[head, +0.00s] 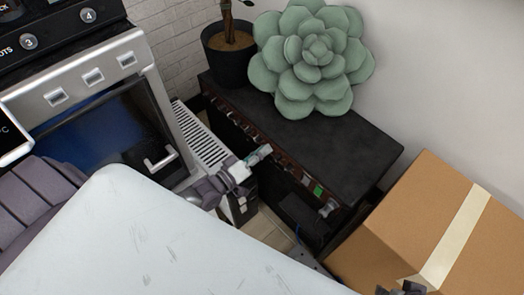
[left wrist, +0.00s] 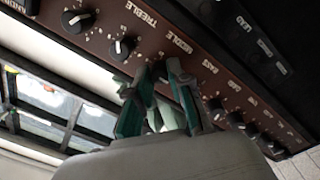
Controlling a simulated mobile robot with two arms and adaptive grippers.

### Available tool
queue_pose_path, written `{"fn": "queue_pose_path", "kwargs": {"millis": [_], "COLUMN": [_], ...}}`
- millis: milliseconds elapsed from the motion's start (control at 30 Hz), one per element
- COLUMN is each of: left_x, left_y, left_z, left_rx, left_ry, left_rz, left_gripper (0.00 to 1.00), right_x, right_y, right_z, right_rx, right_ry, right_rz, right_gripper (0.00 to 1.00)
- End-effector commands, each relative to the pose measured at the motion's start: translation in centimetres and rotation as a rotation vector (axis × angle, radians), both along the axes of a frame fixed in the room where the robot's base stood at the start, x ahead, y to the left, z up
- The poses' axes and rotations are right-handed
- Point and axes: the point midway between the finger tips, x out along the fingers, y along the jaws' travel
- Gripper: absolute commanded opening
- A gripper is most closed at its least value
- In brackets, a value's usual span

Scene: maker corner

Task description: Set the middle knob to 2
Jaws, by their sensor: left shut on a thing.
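The dark amplifier (head: 345,150) stands against the wall, with a brown-red knob panel (left wrist: 186,75) along its front top edge. My left gripper (head: 260,155) reaches that panel from the front. In the left wrist view its green fingers (left wrist: 160,98) are shut at the place below the "MIDDLE" label, on the middle knob. The fingers hide that knob, so its pointer and setting cannot be read. The treble knob (left wrist: 122,47), with a white pointer, is just left of the fingers. My right gripper (head: 402,289) shows only as a dark part at the bottom edge.
Several more knobs (left wrist: 237,120) run along the panel to the right. A potted plant (head: 229,55) and a big green succulent (head: 312,60) stand on the amplifier. A cardboard box (head: 430,220) is at the right. A silver-fronted machine (head: 95,75) stands at the left.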

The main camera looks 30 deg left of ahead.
Motion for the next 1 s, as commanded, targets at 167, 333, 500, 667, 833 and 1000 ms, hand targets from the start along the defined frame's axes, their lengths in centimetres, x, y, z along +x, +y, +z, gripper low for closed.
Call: {"fn": "queue_pose_path", "kwargs": {"millis": [167, 333, 500, 667, 833, 1000], "left_x": [0.0, 0.0, 0.0, -0.1, -1.6, -5.0], "left_y": [0.1, 0.1, 0.0, 0.1, 0.6, 1.8], "left_z": [-0.1, -0.1, 0.0, 0.0, -0.2, -0.3], "left_rx": [0.001, 0.002, 0.001, 0.001, 0.002, 0.003], "left_ry": [0.002, 0.002, 0.001, 0.001, 0.004, 0.006], "left_rz": [0.0, 0.0, 0.0, 0.0, 0.0, -0.001], "left_gripper": [0.0, 0.26, 0.3, 0.3, 0.3, 0.3], "right_x": [-0.1, -0.5, -0.7, -0.5, -0.4, -0.4], "right_y": [0.1, 0.1, 0.1, 0.0, 0.0, 0.0], "right_z": [-0.1, -0.2, -0.4, -0.3, -0.2, -0.2], "right_rx": [0.002, 0.002, 0.002, 0.001, 0.0, 0.0], "right_ry": [0.004, 0.013, 0.019, 0.015, 0.012, 0.011], "right_rz": [0.0, -0.001, -0.001, -0.001, 0.0, 0.0], "right_gripper": [0.4, 0.4, 0.4, 0.4, 0.4, 0.4]}}
